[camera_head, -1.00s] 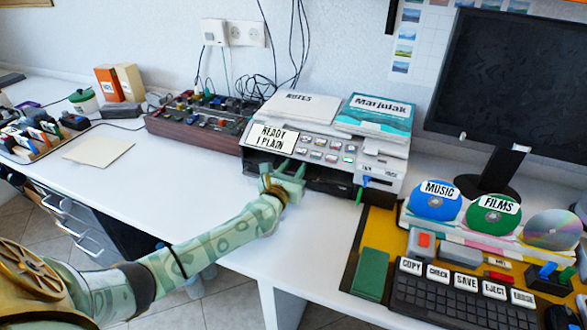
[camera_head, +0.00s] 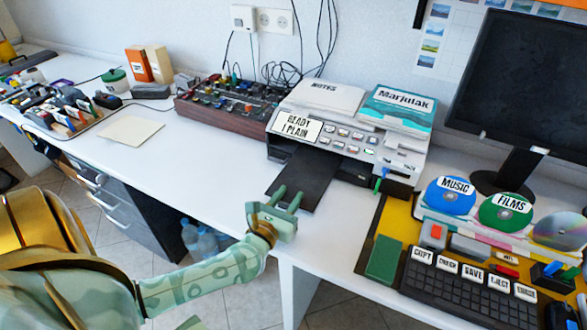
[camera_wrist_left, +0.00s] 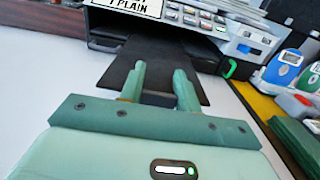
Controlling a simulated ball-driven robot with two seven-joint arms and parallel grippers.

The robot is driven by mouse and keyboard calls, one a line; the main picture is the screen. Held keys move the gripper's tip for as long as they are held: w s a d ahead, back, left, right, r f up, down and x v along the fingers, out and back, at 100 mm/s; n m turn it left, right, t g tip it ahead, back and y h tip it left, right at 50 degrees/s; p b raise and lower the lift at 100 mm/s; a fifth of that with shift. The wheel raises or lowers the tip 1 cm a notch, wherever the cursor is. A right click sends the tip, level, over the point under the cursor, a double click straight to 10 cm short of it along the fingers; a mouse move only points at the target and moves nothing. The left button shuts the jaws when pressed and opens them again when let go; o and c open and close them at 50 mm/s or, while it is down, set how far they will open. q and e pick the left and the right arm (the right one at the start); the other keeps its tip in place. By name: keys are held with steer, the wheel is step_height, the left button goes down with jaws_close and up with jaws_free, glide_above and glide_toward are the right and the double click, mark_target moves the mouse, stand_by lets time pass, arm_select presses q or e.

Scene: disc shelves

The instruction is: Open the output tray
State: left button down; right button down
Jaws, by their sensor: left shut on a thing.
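The printer (camera_head: 345,130) stands at the back of the desk, with a small display sign reading "READY 1 PLAIN" (camera_head: 298,126) on its front. Its dark output tray (camera_head: 306,170) is drawn out of the front slot and reaches over the desk toward me. It also shows in the left wrist view (camera_wrist_left: 160,55). My left gripper (camera_head: 288,198) is at the tray's near end, shut on it with a finger toward each side. The fingers partly hide the tray's near edge.
A green box (camera_head: 383,259) and a keyboard (camera_head: 460,288) lie to the right of the tray. A mixer (camera_head: 228,107) stands left of the printer.

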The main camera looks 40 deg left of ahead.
arm_select(q)
steer(key=shift+s, duration=0.1)
steer(key=c, duration=1)
jaws_free()
steer(key=shift+s, duration=0.1)
steer(key=p+v, duration=0.1)
steer(key=v, duration=1.5)
steer(key=shift+p, duration=0.4)
steer(key=shift+s, duration=0.1)
